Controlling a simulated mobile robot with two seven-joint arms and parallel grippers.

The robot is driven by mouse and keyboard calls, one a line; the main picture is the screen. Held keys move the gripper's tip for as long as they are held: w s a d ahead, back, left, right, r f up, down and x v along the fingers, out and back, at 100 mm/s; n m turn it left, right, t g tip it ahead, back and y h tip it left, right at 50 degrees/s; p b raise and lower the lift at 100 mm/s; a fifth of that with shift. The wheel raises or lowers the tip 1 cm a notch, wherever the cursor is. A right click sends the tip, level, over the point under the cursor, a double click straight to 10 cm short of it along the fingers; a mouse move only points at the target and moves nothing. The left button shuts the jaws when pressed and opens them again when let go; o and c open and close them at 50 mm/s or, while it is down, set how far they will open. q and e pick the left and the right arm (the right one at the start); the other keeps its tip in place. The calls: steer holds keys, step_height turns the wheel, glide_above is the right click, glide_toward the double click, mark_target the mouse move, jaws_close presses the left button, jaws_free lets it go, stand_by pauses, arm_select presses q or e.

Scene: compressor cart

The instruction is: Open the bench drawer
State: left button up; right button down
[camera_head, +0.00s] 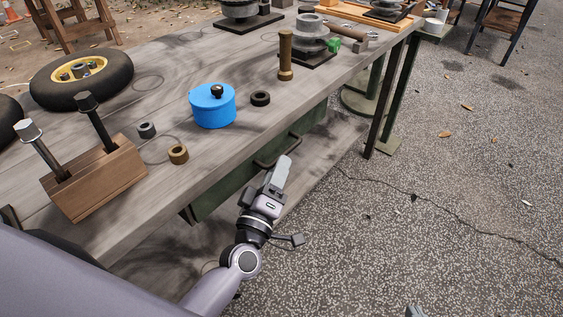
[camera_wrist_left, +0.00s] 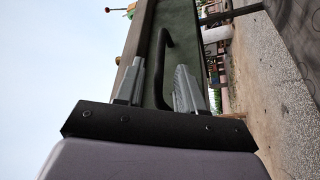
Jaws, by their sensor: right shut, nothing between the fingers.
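The bench drawer (camera_head: 225,185) has a dark green front under the grey wooden top and looks shut. Its dark bar handle (camera_head: 268,158) sticks out from the front. My left gripper (camera_head: 283,168) is at the handle. In the left wrist view its two grey fingers (camera_wrist_left: 160,82) are apart, and the handle (camera_wrist_left: 164,42) runs down into the space between them. I cannot tell whether either finger touches it. Only a grey tip of my right gripper (camera_head: 415,312) shows at the bottom edge of the head view; it is shut and empty, away from the bench.
The bench top (camera_head: 180,210) holds a blue lidded pot (camera_head: 212,107), a wooden block (camera_head: 95,180) with two upright bolts, a wheel (camera_head: 80,80), small rings and a brass cylinder (camera_head: 285,55). A lower shelf (camera_head: 325,150) lies under the bench.

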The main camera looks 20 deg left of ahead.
arm_select(q)
steer(key=shift+x, duration=1.4)
arm_select(e)
steer(key=shift+w, duration=0.1)
arm_select(q)
steer(key=shift+c, duration=0.3)
arm_select(e)
steer(key=shift+a, duration=0.1)
arm_select(q)
jaws_close()
steer(key=shift+d, duration=0.15)
arm_select(e)
steer(key=shift+r, duration=0.1)
